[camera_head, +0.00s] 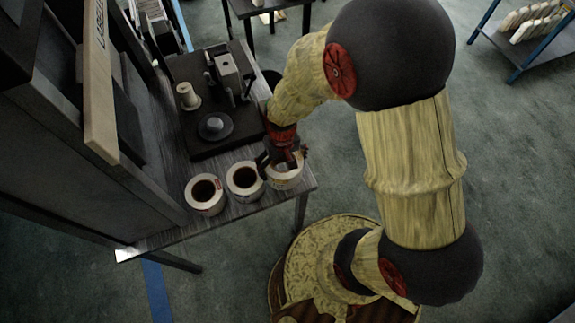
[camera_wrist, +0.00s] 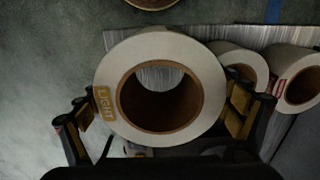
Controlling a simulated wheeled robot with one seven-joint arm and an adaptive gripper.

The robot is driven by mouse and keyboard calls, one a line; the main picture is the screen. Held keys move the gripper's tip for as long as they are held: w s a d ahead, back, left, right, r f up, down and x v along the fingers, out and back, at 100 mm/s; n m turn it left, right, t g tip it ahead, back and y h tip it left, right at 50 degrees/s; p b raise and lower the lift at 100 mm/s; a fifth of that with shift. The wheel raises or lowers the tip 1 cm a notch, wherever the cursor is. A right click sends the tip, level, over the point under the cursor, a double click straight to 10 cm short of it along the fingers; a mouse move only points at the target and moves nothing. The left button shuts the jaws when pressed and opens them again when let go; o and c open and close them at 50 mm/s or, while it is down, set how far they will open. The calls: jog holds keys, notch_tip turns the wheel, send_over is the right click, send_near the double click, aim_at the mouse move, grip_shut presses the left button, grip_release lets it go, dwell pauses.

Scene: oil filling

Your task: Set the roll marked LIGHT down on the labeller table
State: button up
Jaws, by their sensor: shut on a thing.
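The roll marked LIGHT (camera_wrist: 155,47) is white with a brown core and a yellow LIGHT label on its left side in the wrist view. My gripper (camera_wrist: 162,108) is shut on it, one finger on each side. In the head view my gripper (camera_head: 283,163) holds this roll (camera_head: 287,181) at the near right corner of the labeller table (camera_head: 165,223). The roll looks larger than the other rolls in the wrist view, so it seems to be above the tabletop. The gap beneath it cannot be seen. Striped tabletop shows through its core.
Two other white rolls, one in the middle (camera_head: 243,193) and one at the left (camera_head: 205,208), stand close beside the held roll. A dark labeller machine (camera_head: 208,146) stands behind them. Bare tabletop lies left of the rolls. Floor lies beyond the table's right edge.

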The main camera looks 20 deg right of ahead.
jog(key=w+d+f, duration=0.1)
jog(key=f, duration=0.1)
jog(key=w+d+f, duration=0.1)
jog(key=f, duration=0.1)
jog(key=w+d+f+b, duration=0.1)
jog(key=w, duration=0.1)
jog(key=shift+w+f, duration=0.1)
jog(key=shift+f, duration=0.3)
jog(key=shift+w+f+b, duration=0.15)
jog(key=shift+f+b, duration=0.2)
jog(key=shift+f, duration=1.3)
jog(key=shift+f, duration=0.2)
jog(key=o, duration=1.5)
